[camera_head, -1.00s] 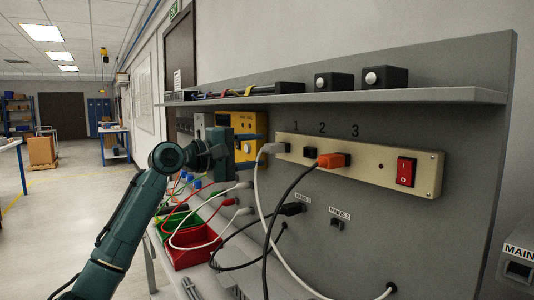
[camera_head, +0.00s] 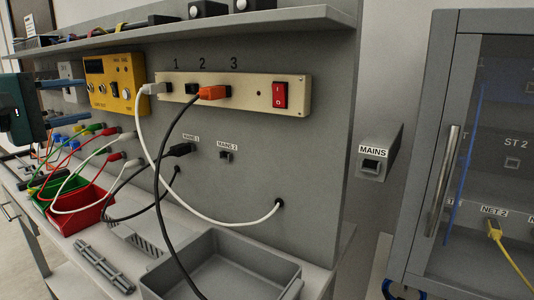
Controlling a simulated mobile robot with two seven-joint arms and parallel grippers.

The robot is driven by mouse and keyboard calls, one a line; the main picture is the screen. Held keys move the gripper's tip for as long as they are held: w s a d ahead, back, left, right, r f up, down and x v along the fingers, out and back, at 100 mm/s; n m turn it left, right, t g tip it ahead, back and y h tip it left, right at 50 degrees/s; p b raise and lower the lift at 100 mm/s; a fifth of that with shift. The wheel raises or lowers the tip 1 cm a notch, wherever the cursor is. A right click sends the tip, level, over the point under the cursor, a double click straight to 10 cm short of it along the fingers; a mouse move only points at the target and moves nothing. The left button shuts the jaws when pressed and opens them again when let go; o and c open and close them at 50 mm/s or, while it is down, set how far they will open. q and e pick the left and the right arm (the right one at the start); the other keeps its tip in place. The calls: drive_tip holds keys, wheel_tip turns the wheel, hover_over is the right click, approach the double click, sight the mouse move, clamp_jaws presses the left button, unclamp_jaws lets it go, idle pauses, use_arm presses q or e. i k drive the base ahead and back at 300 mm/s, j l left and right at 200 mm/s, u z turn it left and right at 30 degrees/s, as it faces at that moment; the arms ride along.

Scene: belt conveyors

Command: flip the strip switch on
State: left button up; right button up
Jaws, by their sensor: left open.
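The beige power strip (camera_head: 252,97) is fixed to the grey panel under the shelf, with the numbers 1, 2 and 3 above it. Its red rocker switch (camera_head: 280,95), marked I and 0, sits near the right end; its tilt is too small to tell. A white plug (camera_head: 153,88) is in socket 1 and an orange plug (camera_head: 212,92) in socket 3; socket 2 (camera_head: 191,88) looks empty. My left gripper (camera_head: 84,101) is at the left edge, open and empty, in front of the yellow unit and well left of the switch. My right gripper is out of view.
The shelf (camera_head: 225,22) juts out above the strip. White and black cables hang below it. A MAINS box (camera_head: 372,165) and a glass-door cabinet (camera_head: 450,150) are at right.

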sight(279, 90)
drive_tip(key=k+j, duration=0.7)
drive_tip(key=k, duration=0.05)
